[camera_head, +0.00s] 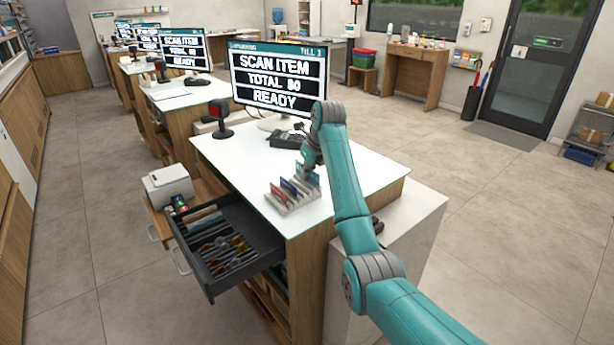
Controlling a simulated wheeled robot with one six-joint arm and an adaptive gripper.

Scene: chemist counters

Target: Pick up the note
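I cannot pick out a note for certain. A small pale rack (291,203) stands on the white counter (365,175) near its front edge. It holds several upright flat pieces, among them a red one (279,194) and blue ones (290,187). My gripper (309,168) points down at the rack's back right end, close to a blue piece (312,178). My wrist and the small size hide whether the fingers are open or touch anything. An open dark drawer (208,283) sticks out below the counter's left side, with small items in its compartments.
A till screen (278,78) stands at the counter's back, with a dark keypad device (287,140) before it and a red-and-black scanner (221,120) at the left edge. A white printer (168,185) sits beside the drawer.

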